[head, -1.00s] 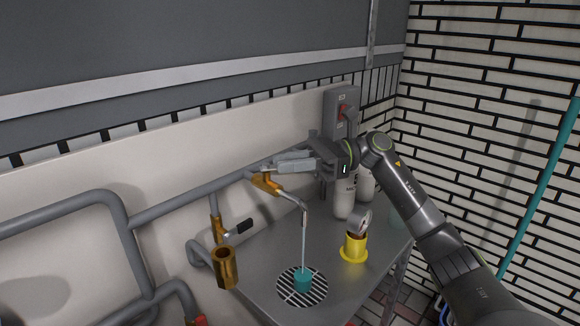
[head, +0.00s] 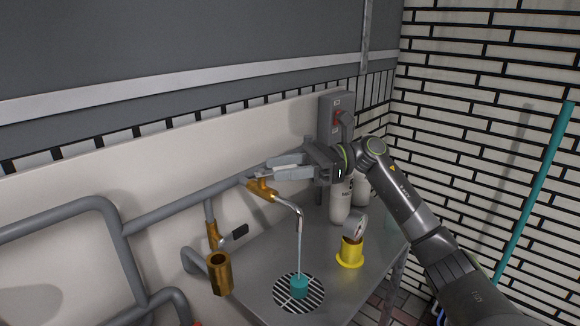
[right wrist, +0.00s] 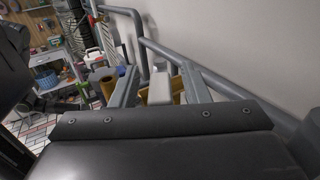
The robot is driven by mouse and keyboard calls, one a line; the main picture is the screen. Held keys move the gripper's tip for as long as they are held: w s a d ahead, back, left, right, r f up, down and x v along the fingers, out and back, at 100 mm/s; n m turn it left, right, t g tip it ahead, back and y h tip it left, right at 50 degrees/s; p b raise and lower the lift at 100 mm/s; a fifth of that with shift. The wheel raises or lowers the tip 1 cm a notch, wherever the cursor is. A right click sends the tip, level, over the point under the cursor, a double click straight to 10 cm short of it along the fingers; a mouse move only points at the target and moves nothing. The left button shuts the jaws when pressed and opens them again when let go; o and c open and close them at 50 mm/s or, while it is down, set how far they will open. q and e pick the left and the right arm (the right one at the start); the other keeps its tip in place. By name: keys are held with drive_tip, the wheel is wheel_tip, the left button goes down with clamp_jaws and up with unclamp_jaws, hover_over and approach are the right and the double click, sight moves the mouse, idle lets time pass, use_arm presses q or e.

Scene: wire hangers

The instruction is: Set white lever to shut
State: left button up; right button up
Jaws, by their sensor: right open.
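The white lever (right wrist: 160,88) shows in the right wrist view between the two fingers of my right gripper, with a gap on each side. It belongs to the brass tap (head: 262,190) on the grey pipe, and the fingers largely hide it in the head view. My right gripper (head: 262,168) is open at the tap, reaching in from the right; its fingers also show in the right wrist view (right wrist: 158,86). A thin stream (head: 299,250) runs from the spout into a teal cup (head: 300,287) on the round drain grate. My left gripper is not in view.
A second brass valve with a black handle (head: 238,233) and a brass cup-shaped fitting (head: 220,274) are left of the spout. A gauge on a yellow base (head: 350,252), a white bottle (head: 340,205) and a grey switch box (head: 336,105) are to the right.

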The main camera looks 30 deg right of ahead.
use_arm(q)
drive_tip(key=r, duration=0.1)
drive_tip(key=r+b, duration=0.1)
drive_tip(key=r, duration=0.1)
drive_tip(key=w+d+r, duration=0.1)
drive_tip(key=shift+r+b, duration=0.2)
drive_tip(key=shift+b, duration=0.15)
use_arm(e)
drive_tip(key=s+d, duration=0.3)
drive_tip(key=d, duration=1.4)
